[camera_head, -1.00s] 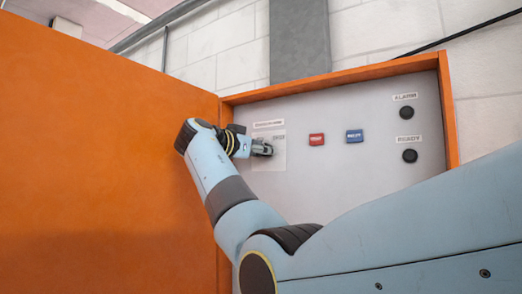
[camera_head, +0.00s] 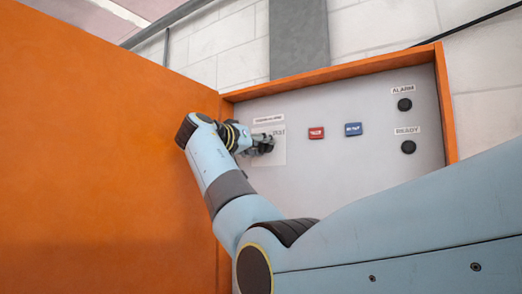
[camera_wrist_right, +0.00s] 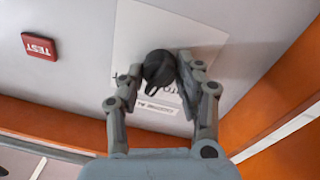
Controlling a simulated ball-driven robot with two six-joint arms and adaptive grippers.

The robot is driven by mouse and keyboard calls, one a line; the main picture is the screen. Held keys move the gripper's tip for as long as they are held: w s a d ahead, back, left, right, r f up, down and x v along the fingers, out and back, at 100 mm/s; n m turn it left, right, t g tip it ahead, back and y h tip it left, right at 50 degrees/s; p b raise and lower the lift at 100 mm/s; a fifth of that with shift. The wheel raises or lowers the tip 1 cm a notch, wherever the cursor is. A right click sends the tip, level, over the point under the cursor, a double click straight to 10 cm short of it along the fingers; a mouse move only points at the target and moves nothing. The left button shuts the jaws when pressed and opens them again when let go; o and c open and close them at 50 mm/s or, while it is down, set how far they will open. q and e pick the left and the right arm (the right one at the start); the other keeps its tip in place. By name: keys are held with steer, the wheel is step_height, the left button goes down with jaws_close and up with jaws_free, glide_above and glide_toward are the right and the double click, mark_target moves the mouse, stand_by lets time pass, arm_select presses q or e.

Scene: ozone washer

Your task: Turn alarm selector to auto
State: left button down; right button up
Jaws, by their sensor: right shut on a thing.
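The alarm selector is a black round knob (camera_wrist_right: 159,68) on a pale label plate (camera_wrist_right: 190,40) fixed to the grey panel. In the right wrist view, my right gripper (camera_wrist_right: 160,72) has a fingertip on each side of the knob and is shut on it. In the head view, my right gripper (camera_head: 262,144) is at the plate on the panel's left side, and it hides most of the knob. Lettering on the plate is partly covered, so I cannot read the knob's setting. My left gripper is not in view.
A red button (camera_head: 316,132) and a blue button (camera_head: 354,129) sit right of the plate. Black round fittings labelled ALARM (camera_head: 404,104) and READY (camera_head: 408,147) are farther right. An orange frame (camera_head: 452,105) edges the panel, and a large orange surface (camera_head: 100,140) stands at left.

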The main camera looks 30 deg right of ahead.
steer(key=n, duration=0.5)
steer(key=shift+n, duration=0.4)
steer(key=n, duration=0.3)
steer(key=shift+n+t+p, duration=0.3)
steer(key=shift+t, duration=0.1)
steer(key=shift+n+p, duration=0.5)
steer(key=shift+n, duration=1)
steer(key=o, duration=1.1)
steer(key=shift+w+f, duration=0.1)
steer(key=shift+o, duration=0.2)
